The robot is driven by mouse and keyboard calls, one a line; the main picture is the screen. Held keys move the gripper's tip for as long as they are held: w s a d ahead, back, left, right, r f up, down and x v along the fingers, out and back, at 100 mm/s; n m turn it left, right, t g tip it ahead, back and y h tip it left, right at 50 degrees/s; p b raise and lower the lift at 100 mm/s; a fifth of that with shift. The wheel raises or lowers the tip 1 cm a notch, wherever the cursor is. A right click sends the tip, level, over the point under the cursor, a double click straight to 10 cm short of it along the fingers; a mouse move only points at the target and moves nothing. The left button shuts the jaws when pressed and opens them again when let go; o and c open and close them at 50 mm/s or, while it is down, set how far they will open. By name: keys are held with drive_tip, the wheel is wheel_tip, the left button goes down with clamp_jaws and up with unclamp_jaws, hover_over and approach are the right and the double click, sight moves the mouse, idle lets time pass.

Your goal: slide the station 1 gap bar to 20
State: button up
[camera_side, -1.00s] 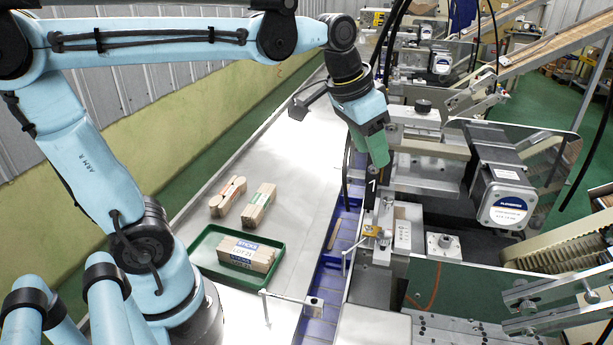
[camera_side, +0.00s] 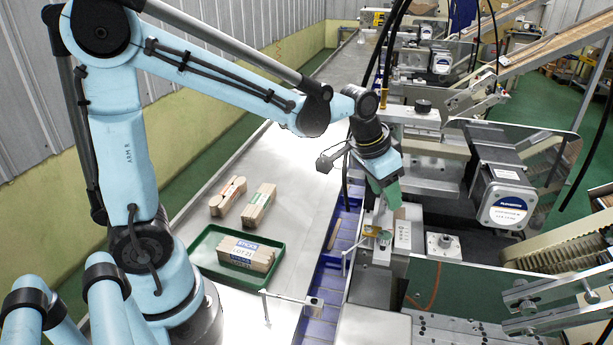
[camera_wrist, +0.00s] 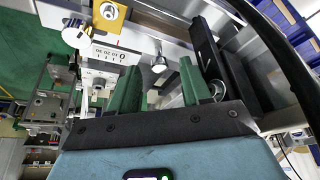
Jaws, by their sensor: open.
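The station 1 scale plate (camera_wrist: 112,54) is white with dark ticks and numbers including 10, 20 and 30; it also shows in the side view (camera_side: 403,235). A pale metal knob (camera_wrist: 159,66), which looks like part of the gap bar, stands beside the scale. My gripper (camera_wrist: 160,68) is open, with one green finger on each side of the knob in the wrist view. I cannot tell whether either finger touches it. In the side view my gripper (camera_side: 384,208) is low and tilted over station 1, hiding part of it. The bar's reading is not clear.
A brass-coloured block (camera_wrist: 110,13) is close to the scale, and a black bar (camera_wrist: 207,48) is right of the fingers. A motor (camera_side: 505,195) stands to the right. A green tray (camera_side: 205,255) with a stick bundle and two more bundles are on the left table.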

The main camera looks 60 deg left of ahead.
drive_tip(key=shift+w+f, duration=0.15)
drive_tip(key=shift+f, duration=0.2)
clamp_jaws()
